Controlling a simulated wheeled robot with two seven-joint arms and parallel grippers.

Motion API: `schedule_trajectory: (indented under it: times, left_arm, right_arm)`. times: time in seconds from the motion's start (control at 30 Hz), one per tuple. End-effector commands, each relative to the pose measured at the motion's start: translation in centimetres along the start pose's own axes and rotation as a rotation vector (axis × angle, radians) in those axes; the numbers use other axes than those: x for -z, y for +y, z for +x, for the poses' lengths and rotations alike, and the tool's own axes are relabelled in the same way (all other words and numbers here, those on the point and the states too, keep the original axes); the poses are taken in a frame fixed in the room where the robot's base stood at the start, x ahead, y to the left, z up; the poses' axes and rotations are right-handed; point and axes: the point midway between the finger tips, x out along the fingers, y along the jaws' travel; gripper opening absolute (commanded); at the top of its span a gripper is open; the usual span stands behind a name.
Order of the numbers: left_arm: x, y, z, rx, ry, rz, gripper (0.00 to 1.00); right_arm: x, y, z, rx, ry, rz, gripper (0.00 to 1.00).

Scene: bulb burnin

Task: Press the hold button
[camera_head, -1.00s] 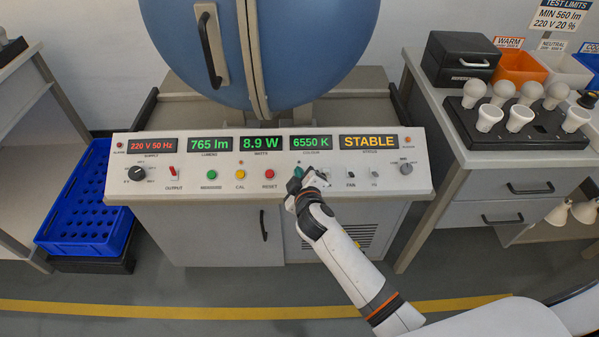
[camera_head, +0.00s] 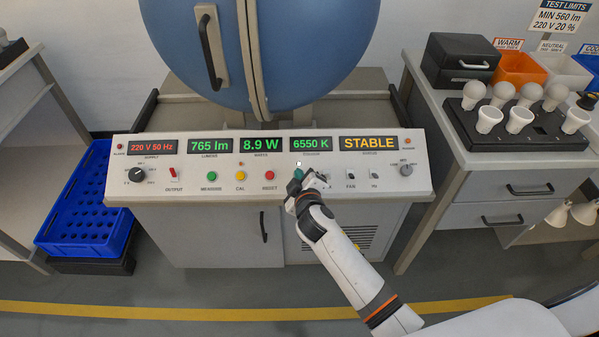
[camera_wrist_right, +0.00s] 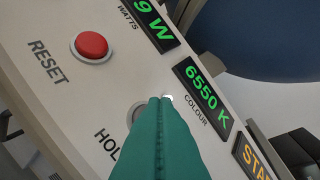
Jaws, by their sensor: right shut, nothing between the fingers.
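The hold button (camera_wrist_right: 137,113) is mostly hidden behind my right gripper's fingers in the wrist view. Only a bit of its grey rim shows, beside the partly covered "HOL" label (camera_wrist_right: 106,143). My right gripper (camera_head: 299,176) is shut and empty, its teal fingertips (camera_wrist_right: 163,106) together over the button. I cannot tell whether they touch it. A small indicator lamp (camera_head: 298,164) just above the button glows white; it also shows in the wrist view (camera_wrist_right: 168,98). My left gripper is not in view.
The control panel (camera_head: 220,190) has a red reset button (camera_head: 270,175) left of the hold button, and yellow and green buttons further left. Small switches (camera_head: 350,175) stand right of my gripper. The status display (camera_head: 368,143) reads STABLE. A bulb tray (camera_head: 510,137) sits on the right bench.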

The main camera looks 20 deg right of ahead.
Motion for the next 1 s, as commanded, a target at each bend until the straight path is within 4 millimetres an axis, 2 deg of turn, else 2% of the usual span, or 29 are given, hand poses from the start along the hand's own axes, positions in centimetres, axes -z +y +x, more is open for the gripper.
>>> schedule_trajectory:
  times: [0.37,1.0]
  left_arm:
    - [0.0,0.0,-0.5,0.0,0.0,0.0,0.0]
    - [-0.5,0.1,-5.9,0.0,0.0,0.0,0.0]
  right_arm:
    - [-0.3,-0.2,-0.3,0.0,0.0,0.0,0.0]
    - [-3.2,-3.2,-4.3,0.0,-0.001,0.001,0.0]
